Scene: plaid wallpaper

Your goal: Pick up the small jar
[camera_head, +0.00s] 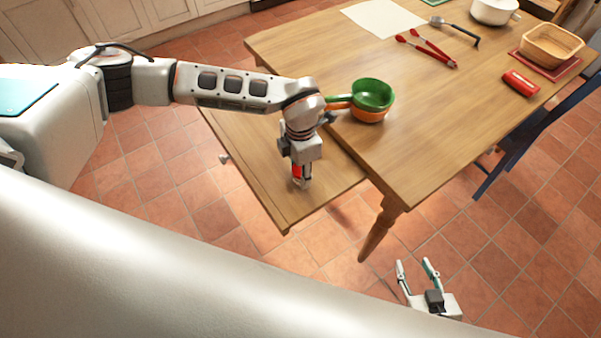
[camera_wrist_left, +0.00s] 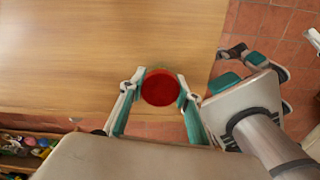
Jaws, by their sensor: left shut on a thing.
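The small jar (camera_wrist_left: 161,88) has a round red top in the left wrist view, between the two fingers of my left gripper (camera_wrist_left: 158,95). In the head view the red jar (camera_head: 297,171) shows just under my left gripper (camera_head: 300,179), low over the lower wooden surface beside the table. My left gripper is shut on the jar. Whether the jar touches the wood is hard to tell. My right gripper (camera_head: 418,276) is open and empty at the bottom right, over the tiled floor.
On the wooden table (camera_head: 430,110) are green and orange pans (camera_head: 373,96), red tongs (camera_head: 428,48), a red can (camera_head: 520,83) and a wooden bowl (camera_head: 552,42) on a red tray. A blue chair (camera_head: 520,135) stands at the right. The lower surface (camera_head: 255,165) is otherwise clear.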

